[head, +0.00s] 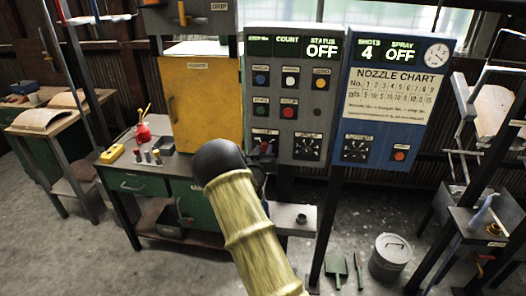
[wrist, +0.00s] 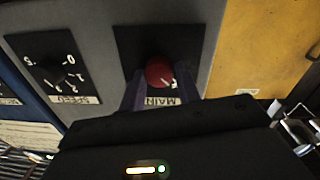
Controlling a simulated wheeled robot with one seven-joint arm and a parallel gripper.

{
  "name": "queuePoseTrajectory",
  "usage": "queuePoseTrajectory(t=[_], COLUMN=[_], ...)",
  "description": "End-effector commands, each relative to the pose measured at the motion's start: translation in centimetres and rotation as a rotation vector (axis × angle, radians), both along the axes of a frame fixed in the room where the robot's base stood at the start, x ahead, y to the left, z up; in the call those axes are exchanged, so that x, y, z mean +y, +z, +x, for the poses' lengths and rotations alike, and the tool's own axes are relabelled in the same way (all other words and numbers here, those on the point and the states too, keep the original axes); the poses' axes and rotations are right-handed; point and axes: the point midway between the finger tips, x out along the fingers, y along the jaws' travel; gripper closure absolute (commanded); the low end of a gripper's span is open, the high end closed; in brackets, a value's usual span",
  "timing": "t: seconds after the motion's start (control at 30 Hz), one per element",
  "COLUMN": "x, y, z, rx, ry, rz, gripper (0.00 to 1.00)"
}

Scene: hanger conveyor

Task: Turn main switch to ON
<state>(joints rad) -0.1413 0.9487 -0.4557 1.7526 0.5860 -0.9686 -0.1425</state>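The main switch is a red knob (wrist: 159,72) on a black plate, with a MAIN label (wrist: 160,101) beside it in the wrist view, which sees the panel upside down. In the head view the switch (head: 265,141) shows just above my wrist on the grey control panel (head: 285,190), whose STATUS display (head: 322,50) reads OFF. My gripper (wrist: 159,88) reaches to the switch with one finger on each side of the knob. Whether the fingers press on it or stand slightly apart cannot be told. My dark wrist hides most of the gripper in the head view.
A SPEED dial (wrist: 53,70) sits beside the switch. A blue nozzle panel (head: 385,120) stands right of the grey panel, and a yellow cabinet door (head: 208,105) stands left. A green workbench (head: 140,185) is at left. A metal bin (head: 390,258) stands on the floor.

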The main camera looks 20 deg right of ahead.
Motion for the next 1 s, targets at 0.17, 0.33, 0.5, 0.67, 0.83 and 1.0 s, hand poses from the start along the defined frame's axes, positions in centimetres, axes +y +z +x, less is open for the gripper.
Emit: queuePoseTrajectory(t=[0.17, 0.33, 0.5, 0.67, 0.83, 1.0], x=[0.02, 0.02, 0.02, -0.07, -0.08, -0.1], y=[0.02, -0.05, -0.16, -0.29, -0.46, -0.56], z=[-0.01, -0.01, -0.01, -0.04, -0.05, -0.08], rx=[0.0, -0.005, -0.027, -0.068, -0.132, -0.215], ry=[0.0, 0.0, 0.0, -0.001, 0.0, 0.0], rz=[0.0, 0.007, 0.037, 0.095, 0.191, 0.312], gripper=[0.91, 0.91, 0.91, 0.91, 0.91, 0.91])
